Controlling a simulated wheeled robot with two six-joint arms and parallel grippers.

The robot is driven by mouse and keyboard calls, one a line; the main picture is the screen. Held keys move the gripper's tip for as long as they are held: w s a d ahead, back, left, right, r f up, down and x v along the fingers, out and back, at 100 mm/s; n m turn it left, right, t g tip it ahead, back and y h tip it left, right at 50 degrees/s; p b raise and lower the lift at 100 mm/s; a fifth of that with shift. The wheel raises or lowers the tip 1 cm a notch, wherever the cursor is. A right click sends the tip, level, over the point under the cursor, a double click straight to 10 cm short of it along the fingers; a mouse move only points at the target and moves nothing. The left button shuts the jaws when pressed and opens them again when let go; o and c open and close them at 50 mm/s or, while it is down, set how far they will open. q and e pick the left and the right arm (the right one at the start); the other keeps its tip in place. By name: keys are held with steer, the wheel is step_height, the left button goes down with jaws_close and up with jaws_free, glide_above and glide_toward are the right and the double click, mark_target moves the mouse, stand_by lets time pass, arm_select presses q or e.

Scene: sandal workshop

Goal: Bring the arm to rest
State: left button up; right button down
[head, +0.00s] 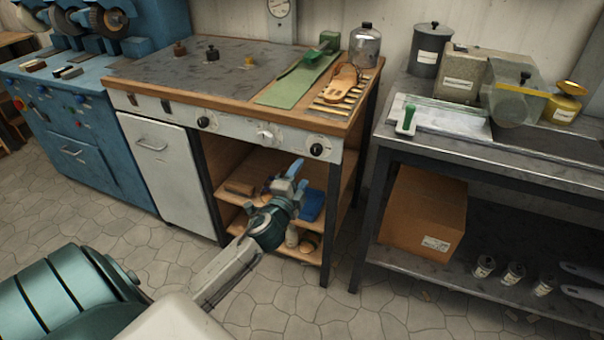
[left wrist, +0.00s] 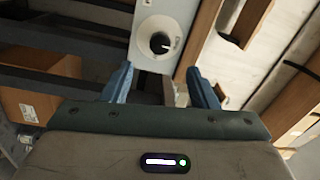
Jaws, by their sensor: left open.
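My left arm reaches in from the lower left in the head view. Its gripper (head: 292,178) is in front of the open shelves under the wooden-edged bench, below the bench's control panel. In the left wrist view the two blue fingers of the left gripper (left wrist: 160,90) stand apart with nothing between them. A round dark knob (left wrist: 159,43) on the pale panel shows beyond the fingers. The gripper hides part of the shelves. My right gripper is in neither view.
The wooden-edged bench (head: 225,70) carries a sandal (head: 340,82) on a slatted rack and a green strip (head: 296,82). Its shelves (head: 341,190) hold small items near my gripper. A metal table (head: 480,158) with a cardboard box (head: 424,212) below stands right. Stone floor lies in front.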

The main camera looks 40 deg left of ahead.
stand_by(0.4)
arm_select(q)
steer(key=s+f+n+g+p, duration=0.2)
steer(key=s+f+n+g, duration=0.3)
steer(key=f, duration=1)
steer(key=s+f+n+g+p, duration=0.1)
steer(key=s+f+g, duration=0.35)
steer(key=f, duration=1.15)
steer(key=s+d+f+n+g+h+p, duration=0.1)
steer(key=s+d+f+n+g, duration=0.1)
steer(key=s+f, duration=0.5)
steer(key=s+d+f+n+g+h+p, duration=0.1)
steer(key=s+d+f, duration=0.3)
steer(key=s, duration=1.1)
steer(key=s+d+f+n+g+h+p, duration=0.1)
steer(key=s+d+f+n+g, duration=0.2)
steer(key=s+f, duration=0.6)
steer(key=s+g, duration=0.1)
steer(key=s, duration=0.2)
steer(key=shift+d+f+n+h, duration=0.3)
steer(key=shift+f+n, duration=0.1)
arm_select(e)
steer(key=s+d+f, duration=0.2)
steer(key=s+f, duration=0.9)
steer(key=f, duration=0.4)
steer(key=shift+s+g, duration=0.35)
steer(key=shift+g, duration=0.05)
